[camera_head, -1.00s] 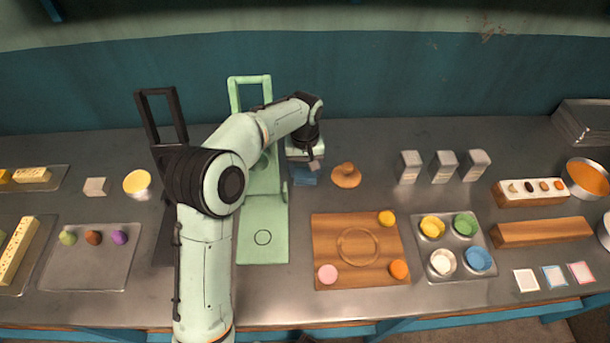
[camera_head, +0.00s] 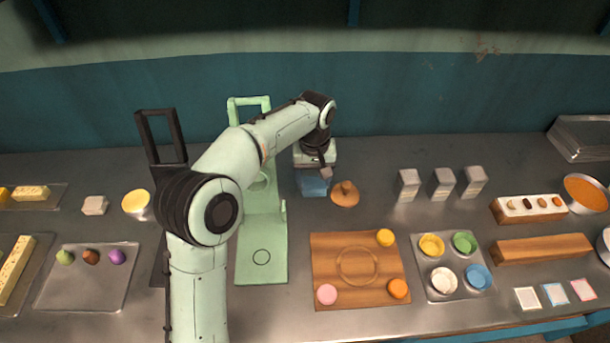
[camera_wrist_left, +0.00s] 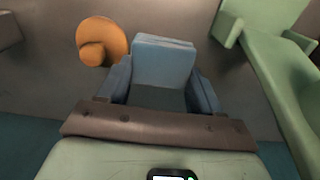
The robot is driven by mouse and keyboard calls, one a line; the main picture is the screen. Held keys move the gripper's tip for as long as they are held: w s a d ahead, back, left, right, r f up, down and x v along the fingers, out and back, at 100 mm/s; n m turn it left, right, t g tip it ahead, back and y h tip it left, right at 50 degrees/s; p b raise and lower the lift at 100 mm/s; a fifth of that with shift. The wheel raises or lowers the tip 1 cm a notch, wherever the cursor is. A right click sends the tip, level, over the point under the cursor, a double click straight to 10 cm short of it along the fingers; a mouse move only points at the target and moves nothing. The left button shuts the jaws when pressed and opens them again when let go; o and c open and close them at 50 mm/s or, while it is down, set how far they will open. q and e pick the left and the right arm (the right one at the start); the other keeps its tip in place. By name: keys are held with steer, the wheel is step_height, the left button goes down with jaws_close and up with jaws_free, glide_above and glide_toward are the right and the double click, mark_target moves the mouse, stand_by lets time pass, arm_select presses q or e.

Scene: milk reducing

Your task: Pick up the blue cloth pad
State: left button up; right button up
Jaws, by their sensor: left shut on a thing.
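The blue cloth pad (camera_head: 314,187) is below my left gripper (camera_head: 314,174) in the head view, just left of an orange-brown knobbed piece (camera_head: 345,194). In the left wrist view the pad (camera_wrist_left: 163,62) sits between the two bluish fingers of my left gripper (camera_wrist_left: 163,88), which is shut on it. The gripper hides part of the pad in the head view. I cannot tell how far the pad is above the counter. My right gripper is in neither view.
A green stand (camera_head: 262,245) with an upright frame is close on the left, with a black one beside it. A wooden board (camera_head: 330,270) with coloured discs lies in front. Several grey cartons (camera_head: 443,184) stand to the right. Bare counter lies between the orange-brown piece and the cartons.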

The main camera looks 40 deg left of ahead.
arm_select(q)
steer(key=s+d, duration=0.1)
steer(key=d, duration=0.4)
steer(key=s+d+b, duration=0.1)
steer(key=d, duration=0.5)
steer(key=s+d, duration=0.1)
steer(key=d, duration=0.4)
steer(key=shift+s+d, duration=0.1)
steer(key=shift+d, duration=0.05)
steer(key=shift+o, duration=0.9)
steer(key=shift+c, duration=0.3)
